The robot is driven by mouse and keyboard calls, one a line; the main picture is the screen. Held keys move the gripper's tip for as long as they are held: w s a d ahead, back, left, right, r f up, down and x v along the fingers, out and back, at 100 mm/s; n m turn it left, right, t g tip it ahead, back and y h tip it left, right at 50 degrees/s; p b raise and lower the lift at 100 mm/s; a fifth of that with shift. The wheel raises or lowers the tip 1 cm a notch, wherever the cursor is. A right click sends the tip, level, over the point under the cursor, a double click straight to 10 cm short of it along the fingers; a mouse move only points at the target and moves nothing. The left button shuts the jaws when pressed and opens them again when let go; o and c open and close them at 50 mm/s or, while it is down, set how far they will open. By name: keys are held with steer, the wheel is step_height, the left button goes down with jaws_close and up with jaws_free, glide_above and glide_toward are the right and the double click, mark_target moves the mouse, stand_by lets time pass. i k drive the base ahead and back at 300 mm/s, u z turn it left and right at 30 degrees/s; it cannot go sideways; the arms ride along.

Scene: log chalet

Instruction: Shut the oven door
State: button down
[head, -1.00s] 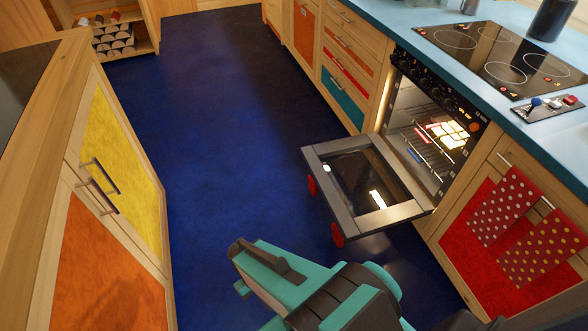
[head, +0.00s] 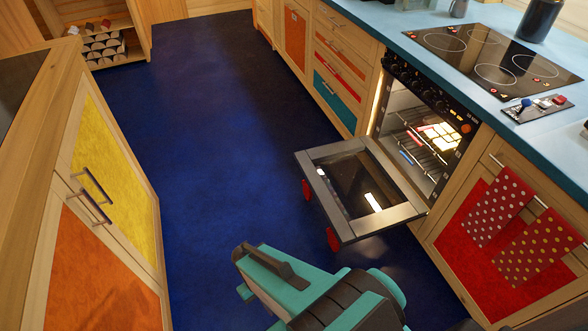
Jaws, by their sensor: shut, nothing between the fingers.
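The oven (head: 428,125) is built into the wooden counter run at the right, its lit inside showing wire racks. Its oven door (head: 338,218) hangs open, folded down about level over the floor, with a grey frame, a dark glass pane and two red parts on its outer edge. My gripper (head: 240,270) is at the bottom centre, teal and dark grey, in front of and to the left of the door and apart from it in the picture. Its fingers look closed together and hold nothing.
A cooktop (head: 490,55) lies on the blue counter above the oven. Dotted red towels (head: 500,210) hang on the cabinet right of it. A wooden island with yellow and orange doors (head: 112,170) stands left. The dark blue floor (head: 215,130) between is clear.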

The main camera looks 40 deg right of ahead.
mark_target(413, 208)
steer(key=i, duration=0.9)
